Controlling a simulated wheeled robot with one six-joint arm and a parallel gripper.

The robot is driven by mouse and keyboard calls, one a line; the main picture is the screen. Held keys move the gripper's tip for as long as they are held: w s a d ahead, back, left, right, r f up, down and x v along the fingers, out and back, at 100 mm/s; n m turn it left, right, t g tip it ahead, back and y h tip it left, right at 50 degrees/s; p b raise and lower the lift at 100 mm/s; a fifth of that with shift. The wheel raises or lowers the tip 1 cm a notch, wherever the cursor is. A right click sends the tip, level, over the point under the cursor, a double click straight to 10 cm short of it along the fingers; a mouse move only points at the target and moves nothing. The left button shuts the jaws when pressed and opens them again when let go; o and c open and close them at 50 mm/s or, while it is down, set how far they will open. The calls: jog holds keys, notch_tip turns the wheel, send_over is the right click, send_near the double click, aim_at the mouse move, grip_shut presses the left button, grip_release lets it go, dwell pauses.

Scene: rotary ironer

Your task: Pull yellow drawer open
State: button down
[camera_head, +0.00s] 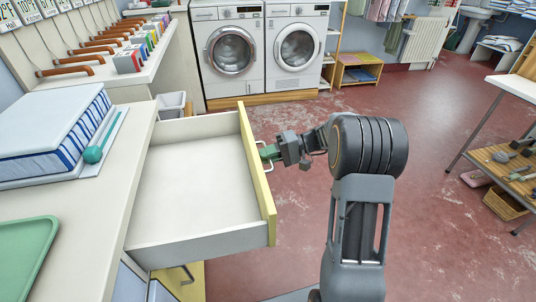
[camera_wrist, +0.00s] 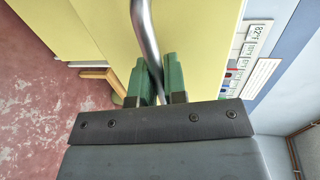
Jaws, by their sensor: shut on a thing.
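The yellow drawer (camera_head: 257,178) stands pulled well out from the counter, and its pale inside (camera_head: 190,190) is empty. Its yellow front also fills much of the wrist view (camera_wrist: 200,30). My gripper (camera_head: 268,153) is at the outer face of the drawer front, with its green fingers closed around the metal handle (camera_wrist: 146,35). In the wrist view the green fingertips (camera_wrist: 155,80) sit on both sides of the handle bar. Part of the handle is hidden behind the fingers and the wrist.
The counter (camera_head: 140,160) holds a blue-striped stack (camera_head: 50,130) and a green tray (camera_head: 25,255). Another handle (camera_head: 187,274) shows below the drawer. Two washing machines (camera_head: 230,50) stand at the back. A table (camera_head: 515,85) stands at the right. The red floor (camera_head: 440,200) between is clear.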

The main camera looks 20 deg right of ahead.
jog(key=shift+s+d+f, duration=0.1)
jog(key=c, duration=1.2)
grip_release()
jog(key=shift+d, duration=0.15)
jog(key=p+v, duration=0.3)
jog(key=v, duration=1)
jog(key=shift+d, duration=0.3)
